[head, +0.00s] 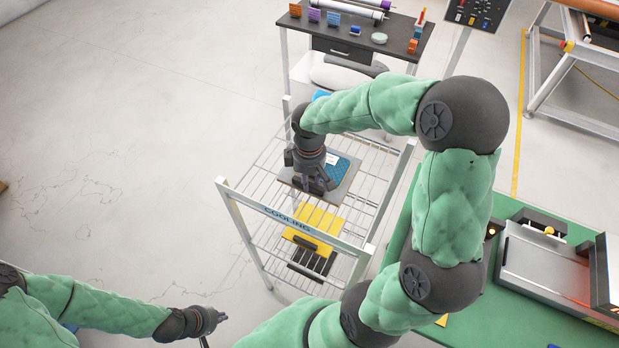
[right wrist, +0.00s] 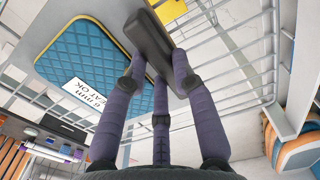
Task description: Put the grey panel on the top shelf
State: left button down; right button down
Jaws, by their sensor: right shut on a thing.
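The grey panel (head: 343,188) lies flat at the wire top shelf (head: 265,178) of the rack marked COOLING. It carries a blue quilted pad (head: 341,171) with a white label. My right gripper (head: 318,187) is above the panel's left part, shut on its dark handle (right wrist: 152,38). In the right wrist view the fingers wrap that handle, with the grey panel (right wrist: 52,62) and blue pad (right wrist: 110,62) beside it. I cannot tell whether the panel rests fully on the wires. My left gripper (head: 213,322) hangs low at bottom left, its jaw state unclear.
A yellow panel (head: 318,223) with a dark handle lies on the lower shelf. A dark table (head: 350,32) with small items stands behind the rack. A green table (head: 470,305) with a flat press-like machine is at right. Open floor lies left.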

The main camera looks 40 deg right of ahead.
jog(key=shift+f, duration=0.15)
jog(key=c, duration=1)
grip_release()
jog(key=shift+r, duration=0.25)
notch_tip(320, 180, up, 12)
jog(key=shift+b, duration=0.3)
jog(key=shift+f, duration=0.15)
